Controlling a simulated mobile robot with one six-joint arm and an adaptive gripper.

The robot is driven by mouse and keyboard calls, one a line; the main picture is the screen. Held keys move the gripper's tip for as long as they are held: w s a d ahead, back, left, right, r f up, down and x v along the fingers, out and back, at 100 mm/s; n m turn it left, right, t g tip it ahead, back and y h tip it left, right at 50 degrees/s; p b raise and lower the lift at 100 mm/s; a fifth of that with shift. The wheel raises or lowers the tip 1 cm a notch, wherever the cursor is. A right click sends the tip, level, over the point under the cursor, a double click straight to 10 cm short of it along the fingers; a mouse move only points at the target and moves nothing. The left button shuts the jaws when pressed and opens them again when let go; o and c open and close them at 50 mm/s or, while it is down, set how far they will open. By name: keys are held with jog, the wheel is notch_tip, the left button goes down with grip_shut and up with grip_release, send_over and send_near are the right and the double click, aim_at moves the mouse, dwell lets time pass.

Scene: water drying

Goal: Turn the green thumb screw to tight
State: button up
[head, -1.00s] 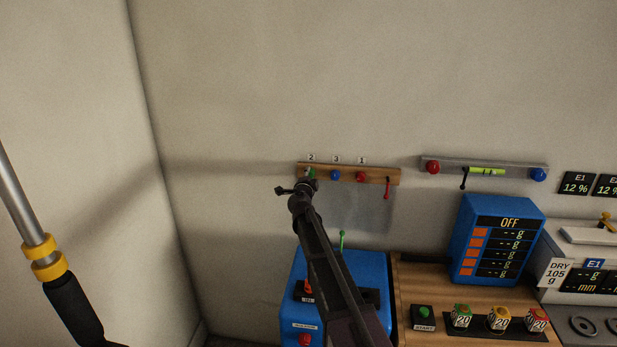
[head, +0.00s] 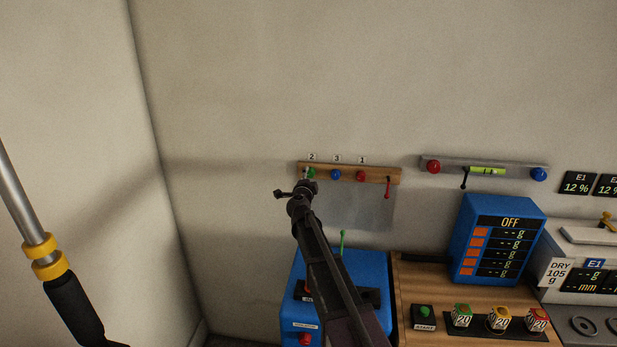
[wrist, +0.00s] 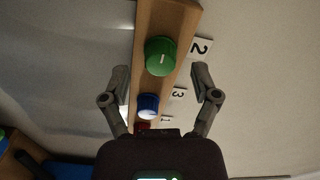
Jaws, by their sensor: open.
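The green thumb screw (wrist: 161,56) is a round knob with a white mark, on a wooden rail (wrist: 178,14) fixed to the wall beside the label 2. In the head view the green knob (head: 311,173) shows just above my gripper (head: 296,188). In the wrist view my gripper (wrist: 163,74) is open, with one finger on each side of the rail. The green knob lies between the fingertips, apart from both. How far the fingers reach in depth is hard to tell.
A blue knob (head: 336,175) and a red knob (head: 361,176) sit along the same rail, with a red lever (head: 388,188) at its right end. A blue machine with a green lever (head: 342,239) stands below. A metal rail (head: 485,169) is on the wall to the right.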

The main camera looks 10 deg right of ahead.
jog(key=v, duration=0.9)
jog(key=shift+s, duration=0.25)
jog(key=shift+a, duration=0.1)
jog(key=s+d+f+n+g+h, duration=0.1)
jog(key=s+d+f+n+g, duration=0.2)
jog(key=s+d+f+g, duration=0.4)
jog(key=s+d+f+n+g+h, duration=0.1)
jog(key=s+d+f+n+g, duration=0.25)
jog(key=s, duration=0.55)
jog(key=s+a+f+n+g+y, duration=0.3)
jog(key=s+n, duration=0.3)
jog(key=s, duration=0.3)
jog(key=s+a+f+n+g+y, duration=0.3)
jog(key=s+f+n+y, duration=0.1)
jog(key=s, duration=0.4)
jog(key=shift+s+a+f+n+g+y, duration=0.35)
jog(key=shift+f+n, duration=0.15)
jog(key=shift+n, duration=0.55)
